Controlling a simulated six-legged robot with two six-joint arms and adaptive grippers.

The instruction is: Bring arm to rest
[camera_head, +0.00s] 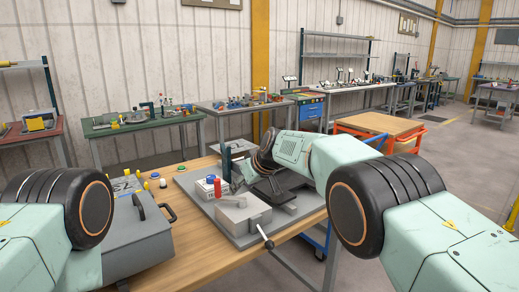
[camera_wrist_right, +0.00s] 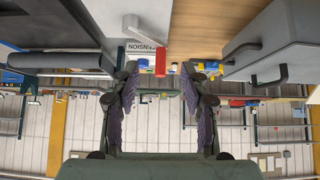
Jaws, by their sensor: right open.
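My right arm reaches in from the right of the head view, its pale green forearm and black wrist above the bender fixture. My right gripper (camera_head: 240,174) is over the grey base plate (camera_head: 245,238), small and partly lost among dark parts. In the right wrist view its two fingers (camera_wrist_right: 158,100) stand apart with nothing held between them. A red upright piece (camera_head: 217,187) stands on the fixture near the gripper; it also shows beyond the fingertips in the wrist view (camera_wrist_right: 160,63). My left arm shows only at the left edge, its gripper out of view.
A grey case with black handles (camera_head: 140,243) stands on the wooden bench (camera_head: 200,265), left of the fixture. An orange cart (camera_head: 375,123) stands behind at right. Open floor lies at far right.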

